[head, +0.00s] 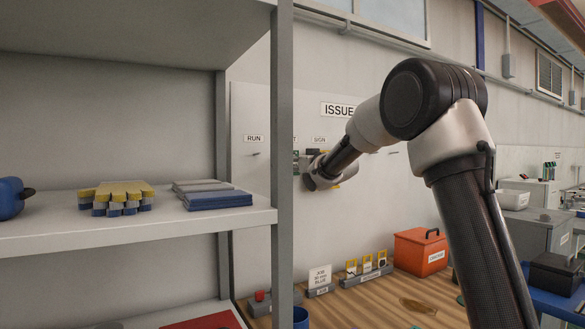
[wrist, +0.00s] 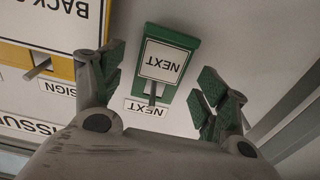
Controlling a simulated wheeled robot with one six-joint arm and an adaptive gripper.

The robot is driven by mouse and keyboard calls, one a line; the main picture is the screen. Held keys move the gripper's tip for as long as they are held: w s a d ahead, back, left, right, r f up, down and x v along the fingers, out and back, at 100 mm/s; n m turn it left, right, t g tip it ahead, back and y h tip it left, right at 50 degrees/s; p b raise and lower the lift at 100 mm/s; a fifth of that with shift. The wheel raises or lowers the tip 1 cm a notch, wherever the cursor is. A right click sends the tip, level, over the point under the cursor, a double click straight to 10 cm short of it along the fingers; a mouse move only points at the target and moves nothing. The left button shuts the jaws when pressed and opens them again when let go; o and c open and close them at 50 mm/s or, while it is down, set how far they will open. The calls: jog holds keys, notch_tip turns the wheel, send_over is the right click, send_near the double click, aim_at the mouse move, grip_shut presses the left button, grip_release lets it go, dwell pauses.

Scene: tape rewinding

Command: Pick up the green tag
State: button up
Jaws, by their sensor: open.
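The green tag (wrist: 193,43) hangs against the wall board in the wrist view, with a white panel reading NEXT upside down. A metal peg (wrist: 152,92) shows at the panel's lower edge, above a small NEXT label. My gripper (wrist: 160,88) is open and empty, its green-padded fingers apart on either side of the tag's line. I cannot tell the remaining depth between fingers and tag. In the head view my gripper (head: 303,170) is at the board, and a sliver of green (head: 295,158) shows beside it; my gripper hides most of that spot.
A yellow tag (wrist: 62,66) hangs close on the left in the wrist view, near one finger. A grey shelf (head: 130,228) with folded cloths and gloves stands at the left. An orange box (head: 420,251) and small stands are on the wooden bench (head: 385,300) below.

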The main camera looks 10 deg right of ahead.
jog(key=shift+w+a, duration=0.2)
jog(key=shift+w, duration=0.4)
jog(key=c, duration=0.9)
jog(key=v, duration=1.8)
jog(key=shift+r, duration=0.35)
